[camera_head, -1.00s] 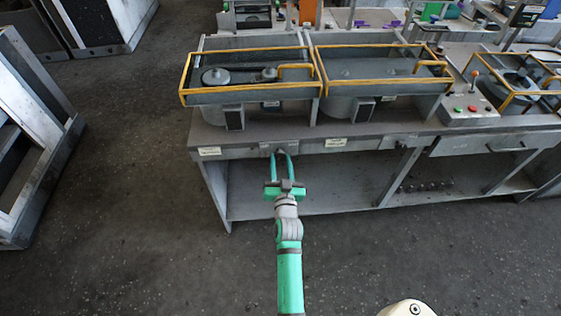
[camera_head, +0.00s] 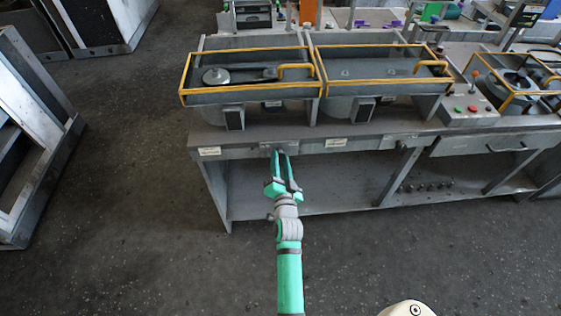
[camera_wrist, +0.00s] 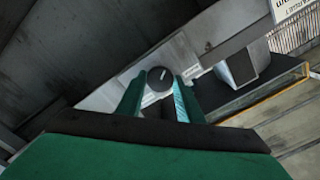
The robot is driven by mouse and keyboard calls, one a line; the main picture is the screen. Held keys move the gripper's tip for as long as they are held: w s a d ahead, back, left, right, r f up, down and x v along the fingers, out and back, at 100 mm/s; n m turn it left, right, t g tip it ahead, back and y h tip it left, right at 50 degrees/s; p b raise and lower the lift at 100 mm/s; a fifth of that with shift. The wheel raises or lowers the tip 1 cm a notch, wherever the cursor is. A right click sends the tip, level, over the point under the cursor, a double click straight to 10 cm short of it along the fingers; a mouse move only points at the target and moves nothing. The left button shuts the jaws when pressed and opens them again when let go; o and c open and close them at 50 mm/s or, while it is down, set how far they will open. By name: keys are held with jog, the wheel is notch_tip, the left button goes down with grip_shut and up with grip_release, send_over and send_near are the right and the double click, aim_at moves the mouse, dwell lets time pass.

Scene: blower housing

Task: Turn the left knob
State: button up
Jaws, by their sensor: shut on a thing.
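The left knob (camera_wrist: 160,78) is a dark round knob with a light mark on its face, on the grey front panel of the bench. In the wrist view it sits between the tips of my gripper (camera_wrist: 158,95), whose green fingers are shut on it. In the head view my gripper (camera_head: 280,158) reaches up to the bench's front panel below the left yellow-framed housing, and its fingers hide the knob there.
The left housing (camera_head: 215,95) and the right housing (camera_head: 385,70) stand on the bench (camera_head: 400,128). A control box (camera_head: 470,112) with red and green buttons is farther right. The shelf space under the panel is open, and the floor in front is clear.

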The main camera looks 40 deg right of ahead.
jog(key=shift+f+m, duration=0.1)
jog(key=shift+m, duration=0.5)
jog(key=o, duration=1.1)
jog(key=shift+c, duration=0.2)
jog(key=v, duration=1.1)
